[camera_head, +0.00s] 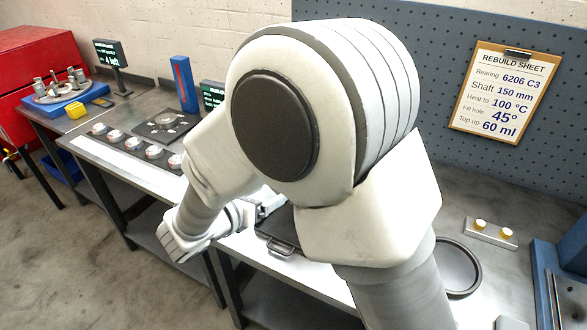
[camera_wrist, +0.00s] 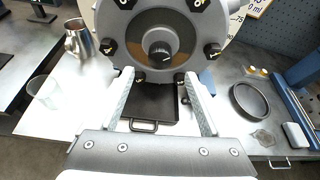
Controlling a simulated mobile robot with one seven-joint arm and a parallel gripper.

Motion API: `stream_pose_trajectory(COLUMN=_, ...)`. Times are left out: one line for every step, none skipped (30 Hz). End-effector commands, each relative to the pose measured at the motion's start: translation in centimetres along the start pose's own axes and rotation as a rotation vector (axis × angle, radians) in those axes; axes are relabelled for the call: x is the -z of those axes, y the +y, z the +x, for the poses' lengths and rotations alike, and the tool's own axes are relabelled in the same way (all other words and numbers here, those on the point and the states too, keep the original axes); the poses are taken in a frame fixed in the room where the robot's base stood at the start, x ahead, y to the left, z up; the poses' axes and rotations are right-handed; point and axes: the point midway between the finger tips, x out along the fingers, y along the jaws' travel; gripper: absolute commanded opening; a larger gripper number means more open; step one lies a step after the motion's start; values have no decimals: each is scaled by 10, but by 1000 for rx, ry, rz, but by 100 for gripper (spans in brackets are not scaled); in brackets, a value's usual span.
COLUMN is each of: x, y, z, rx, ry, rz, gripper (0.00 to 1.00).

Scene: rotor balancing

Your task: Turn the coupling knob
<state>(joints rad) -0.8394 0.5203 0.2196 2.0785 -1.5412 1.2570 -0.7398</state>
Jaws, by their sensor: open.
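A round grey housing (camera_wrist: 178,30) fills the top middle of the wrist view, with several black lobes bearing pale marks around its rim. A small black knob (camera_wrist: 160,51) with a pale pointer mark sits at its centre; I take this for the coupling knob. My gripper (camera_wrist: 160,76) is open and empty. Its two pale fingers point toward the housing, one on each side of the knob's line and lower in the picture. I cannot tell whether the fingertips touch the housing. In the head view my arm hides the housing and knob.
Under the housing lies a dark tray (camera_wrist: 156,107) with a handle. A metal jug (camera_wrist: 77,42) and a clear cup (camera_wrist: 43,90) stand left. A round black pan (camera_wrist: 250,101) is right. A rebuild sheet (camera_head: 503,92) hangs on the pegboard. Several round parts (camera_head: 134,143) line the left bench.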

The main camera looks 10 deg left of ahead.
Motion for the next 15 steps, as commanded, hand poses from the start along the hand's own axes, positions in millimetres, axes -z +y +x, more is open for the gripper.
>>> stream_pose_trajectory(x=0, y=-1, z=12, rx=4, ry=2, rz=-1, gripper=82)
stream_pose_trajectory(x=0, y=-1, z=19, rx=4, ry=1, rz=-1, gripper=82)
stream_pose_trajectory(x=0, y=-1, z=28, rx=5, ry=2, rz=0, gripper=82)
stream_pose_trajectory(x=0, y=-1, z=34, rx=4, ry=2, rz=-1, gripper=82)
stream_pose_trajectory(x=0, y=-1, z=40, rx=4, ry=2, rz=0, gripper=82)
stream_pose_trajectory(x=0, y=-1, z=48, rx=4, ry=1, rz=1, gripper=82)
stream_pose_trajectory(x=0, y=-1, z=53, rx=3, ry=2, rz=1, gripper=82)
stream_pose_trajectory(x=0, y=-1, z=58, rx=3, ry=2, rz=0, gripper=82)
stream_pose_trajectory(x=0, y=-1, z=64, rx=3, ry=1, rz=-1, gripper=82)
stream_pose_trajectory(x=0, y=-1, z=68, rx=3, ry=1, rz=0, gripper=82)
stream_pose_trajectory(x=0, y=-1, z=72, rx=3, ry=1, rz=0, gripper=82)
stream_pose_trajectory(x=0, y=0, z=76, rx=1, ry=1, rz=0, gripper=82)
stream_pose_trajectory(x=0, y=0, z=79, rx=1, ry=1, rz=0, gripper=82)
stream_pose_trajectory(x=0, y=0, z=81, rx=1, ry=1, rz=0, gripper=82)
stream_pose_trajectory(x=0, y=0, z=84, rx=1, ry=1, rz=1, gripper=82)
